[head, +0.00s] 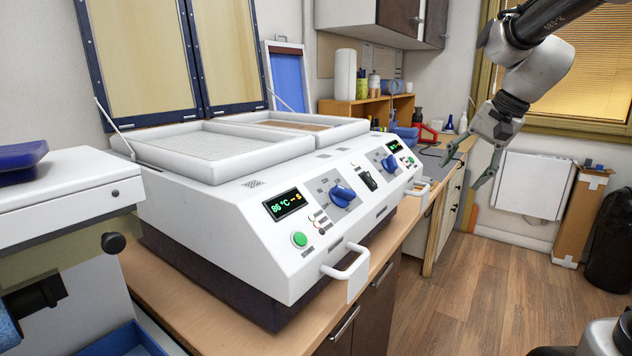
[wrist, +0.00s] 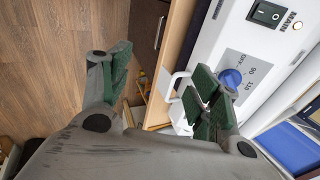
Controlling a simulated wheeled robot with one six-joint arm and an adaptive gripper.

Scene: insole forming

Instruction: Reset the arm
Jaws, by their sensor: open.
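My gripper (head: 464,170) hangs at the upper right in the head view, in the air over the floor beyond the right end of the white forming machine (head: 230,235). Its fingers point down and are spread apart, with nothing between them. In the wrist view the gripper (wrist: 155,85) shows two green-padded fingers apart and empty. The machine's front panel with a blue knob (wrist: 231,78) and a black main switch (wrist: 266,13) shows behind the right finger. I see no contact between the fingers and the machine.
The machine stands on a wooden counter (head: 180,305), its two framed lids (head: 140,55) raised. White handles (head: 348,270) stick out from its front. A white press (head: 70,190) stands at the left. The wooden floor (head: 475,290) is clear; a dark bin (head: 610,240) stands far right.

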